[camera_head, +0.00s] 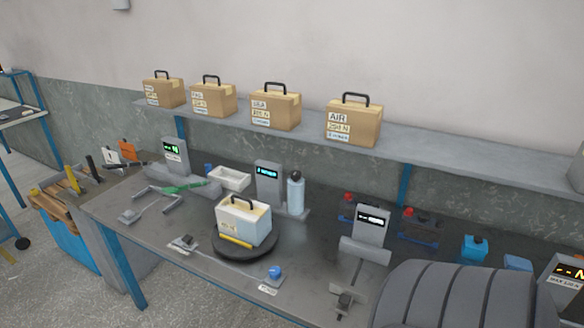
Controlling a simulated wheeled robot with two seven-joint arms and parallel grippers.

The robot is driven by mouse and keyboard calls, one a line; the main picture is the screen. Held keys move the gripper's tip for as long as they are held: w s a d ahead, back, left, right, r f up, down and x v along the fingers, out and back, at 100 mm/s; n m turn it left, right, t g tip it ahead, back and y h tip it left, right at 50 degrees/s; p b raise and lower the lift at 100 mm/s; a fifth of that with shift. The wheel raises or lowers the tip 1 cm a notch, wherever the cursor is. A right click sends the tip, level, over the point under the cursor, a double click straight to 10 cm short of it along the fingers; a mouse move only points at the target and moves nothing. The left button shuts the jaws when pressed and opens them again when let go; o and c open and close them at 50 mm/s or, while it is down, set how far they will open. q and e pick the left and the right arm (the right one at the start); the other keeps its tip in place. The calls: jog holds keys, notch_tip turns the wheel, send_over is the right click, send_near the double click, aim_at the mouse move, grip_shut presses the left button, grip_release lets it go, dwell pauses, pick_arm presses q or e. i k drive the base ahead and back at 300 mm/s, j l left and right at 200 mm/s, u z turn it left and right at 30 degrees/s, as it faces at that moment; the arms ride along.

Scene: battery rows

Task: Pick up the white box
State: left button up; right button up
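The white box (244,222) stands upright on a dark round turntable (244,250) near the front of the grey workbench (185,235). It has a dark handle on top, a tan rim and a printed label on its front. A yellow stick-like item (235,241) lies at its front lower edge. Neither of my grippers is in view, so their state and their place relative to the box are not shown.
Several brown cartons with handles, one a carton marked AIR (353,122), stand on the shelf (440,150) above. A grey display unit (268,184) and a bottle (295,192) stand behind the box. Another display stand (366,235) is to its right. A blue knob (274,272) is in front.

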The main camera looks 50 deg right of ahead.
aim_at(243, 220)
jog(key=z, duration=1.45)
